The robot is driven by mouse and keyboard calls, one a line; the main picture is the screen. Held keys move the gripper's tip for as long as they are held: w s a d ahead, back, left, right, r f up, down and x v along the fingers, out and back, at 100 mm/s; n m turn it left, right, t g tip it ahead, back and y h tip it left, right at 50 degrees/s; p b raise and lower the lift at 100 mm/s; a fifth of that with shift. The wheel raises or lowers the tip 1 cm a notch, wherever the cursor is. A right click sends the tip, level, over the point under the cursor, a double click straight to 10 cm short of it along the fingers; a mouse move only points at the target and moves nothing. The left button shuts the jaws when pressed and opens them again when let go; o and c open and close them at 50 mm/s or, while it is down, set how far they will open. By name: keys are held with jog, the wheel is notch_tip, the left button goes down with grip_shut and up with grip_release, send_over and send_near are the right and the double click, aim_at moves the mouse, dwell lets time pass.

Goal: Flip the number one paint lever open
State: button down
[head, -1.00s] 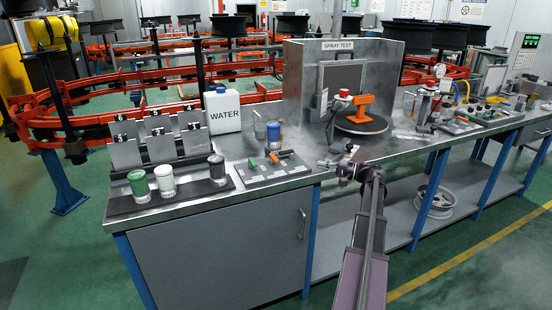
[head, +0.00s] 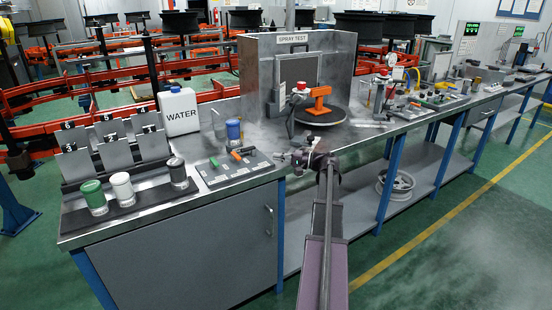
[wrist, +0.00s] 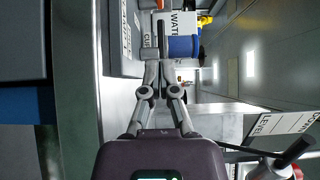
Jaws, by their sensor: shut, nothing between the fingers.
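I cannot make out a lever marked number one in either view. A grey labelled board (head: 225,178) on the bench carries a green-handled piece (head: 214,162) and an orange-handled piece (head: 236,155); their exact shapes are too small to tell. My gripper (head: 279,157) is just right of this board, near the bench's front edge. In the wrist view my gripper (wrist: 157,62) has its fingertips together and holds nothing. A blue cylinder (wrist: 183,47) shows beyond the tips. A black-handled red and white piece (wrist: 280,166) shows at lower right.
The spray test booth (head: 255,85) stands behind my gripper, with an orange piece (head: 317,100) on a round turntable (head: 322,118). The water jug (head: 179,112), a blue-topped jar (head: 233,130) and paint jars (head: 94,197) stand to the left. Gauged equipment (head: 390,85) stands to the right.

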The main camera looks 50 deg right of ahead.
aim_at(239, 157)
jog(key=x, duration=0.7)
jog(key=shift+w+a, duration=0.15)
jog(key=shift+w, duration=0.1)
jog(key=a, duration=0.1)
jog(key=w+a, duration=0.1)
jog(key=a, duration=0.1)
jog(key=shift+w+a, duration=0.2)
jog(key=shift+a, duration=0.4)
jog(key=shift+a, duration=0.25)
jog(key=shift+s+m+h, duration=0.1)
jog(key=shift+m+h, duration=0.2)
jog(key=shift+h, duration=0.1)
